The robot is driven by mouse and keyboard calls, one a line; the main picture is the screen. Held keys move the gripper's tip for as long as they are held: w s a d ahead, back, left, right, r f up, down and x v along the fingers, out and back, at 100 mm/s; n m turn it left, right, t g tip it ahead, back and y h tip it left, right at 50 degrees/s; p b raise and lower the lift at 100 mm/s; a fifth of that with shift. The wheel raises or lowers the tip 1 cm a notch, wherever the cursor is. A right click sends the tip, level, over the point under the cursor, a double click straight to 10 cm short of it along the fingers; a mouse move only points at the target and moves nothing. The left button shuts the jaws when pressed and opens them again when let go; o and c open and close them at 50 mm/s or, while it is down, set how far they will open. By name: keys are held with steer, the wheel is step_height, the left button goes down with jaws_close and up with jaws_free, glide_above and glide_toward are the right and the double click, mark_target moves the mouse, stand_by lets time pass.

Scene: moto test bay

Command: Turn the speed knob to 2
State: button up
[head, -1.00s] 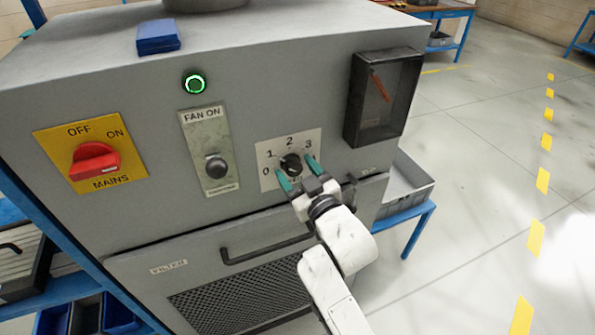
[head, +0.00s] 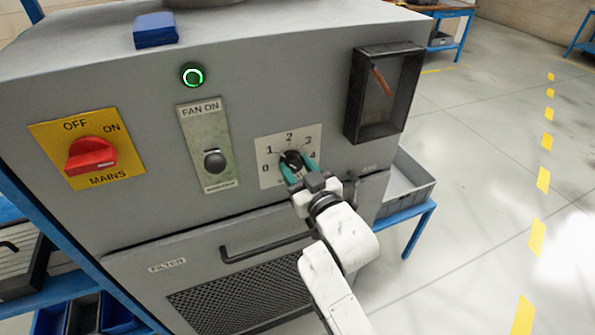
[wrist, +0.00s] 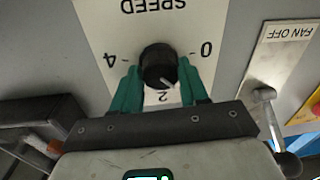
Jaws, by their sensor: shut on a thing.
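The black speed knob (head: 292,158) sits on a pale dial plate (head: 267,179) marked 0 to 4 on the grey cabinet front. In the wrist view the knob (wrist: 158,66) appears upside down, with the 2 just below it. Its white pointer line slants to the lower right, seemingly between 1 and 2; the 1 is hidden there by a finger. My gripper (head: 299,170) is shut on the knob, with one teal finger on each side. The fingers also show in the wrist view (wrist: 160,82).
A dark open-fronted box (head: 357,105) juts out at upper right. The filter panel handle (head: 262,250) lies below my gripper.

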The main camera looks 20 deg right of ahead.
steer(key=m+b, duration=0.4)
steer(key=m, duration=0.1)
steer(key=shift+f, duration=0.25)
steer(key=shift+r+m+t+b, duration=0.1)
steer(key=shift+m+t+b, duration=0.2)
steer(key=shift+m+b, duration=1.25)
steer(key=shift+m, duration=0.35)
steer(key=shift+h, duration=0.3)
steer(key=o, duration=1.1)
steer(key=shift+c, duration=0.2)
steer(key=s+b, duration=0.1)
steer(key=s, duration=0.9)
steer(key=shift+s+d+f, duration=0.25)
steer(key=shift+s, duration=0.1)
